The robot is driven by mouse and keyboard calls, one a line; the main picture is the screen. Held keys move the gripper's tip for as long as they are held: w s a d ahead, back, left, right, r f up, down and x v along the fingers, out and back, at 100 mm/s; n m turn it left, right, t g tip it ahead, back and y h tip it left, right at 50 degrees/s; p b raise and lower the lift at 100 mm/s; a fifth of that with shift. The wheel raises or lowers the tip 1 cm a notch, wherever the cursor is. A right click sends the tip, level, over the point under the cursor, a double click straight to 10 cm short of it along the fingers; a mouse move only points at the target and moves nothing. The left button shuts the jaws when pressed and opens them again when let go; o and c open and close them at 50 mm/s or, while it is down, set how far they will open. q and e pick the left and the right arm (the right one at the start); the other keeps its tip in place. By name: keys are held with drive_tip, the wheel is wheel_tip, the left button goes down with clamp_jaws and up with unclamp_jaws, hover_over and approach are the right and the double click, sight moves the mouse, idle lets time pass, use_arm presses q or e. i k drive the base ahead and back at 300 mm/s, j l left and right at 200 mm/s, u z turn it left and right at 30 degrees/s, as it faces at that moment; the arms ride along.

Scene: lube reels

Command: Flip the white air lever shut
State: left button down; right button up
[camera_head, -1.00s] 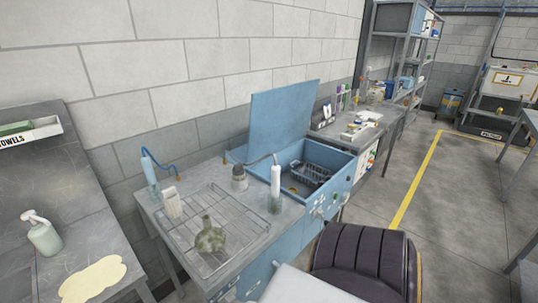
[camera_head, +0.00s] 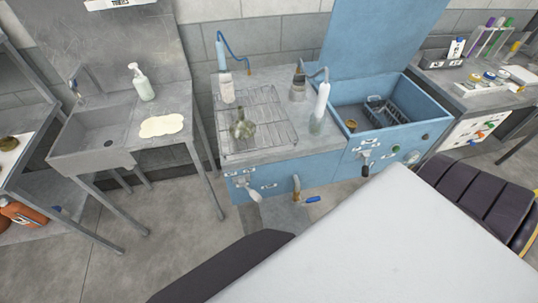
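A lever with a white handle (camera_head: 253,192) is on the front panel of the blue bench, at the left end below the wire rack, in the head view. Its handle slants down to the right. Small white labels, too small to read, sit beside it. A second lever with a dark handle (camera_head: 365,168) hangs down on the panel further right. A blue-handled lever (camera_head: 312,199) is low beside a brass-coloured pipe fitting (camera_head: 296,188). Neither of my grippers is in view.
The blue wash basin (camera_head: 420,118) has its lid raised and a basket inside. A grey sink table (camera_head: 100,135) stands at left. Floor (camera_head: 150,265) is open before it.

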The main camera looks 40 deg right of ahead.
sight(254, 194)
drive_tip(key=k+l+u, duration=0.1)
drive_tip(key=l, duration=0.4)
drive_tip(key=k+l+u, duration=0.1)
drive_tip(key=l, duration=0.4)
drive_tip(key=k+l+u, duration=0.1)
drive_tip(key=l, duration=0.4)
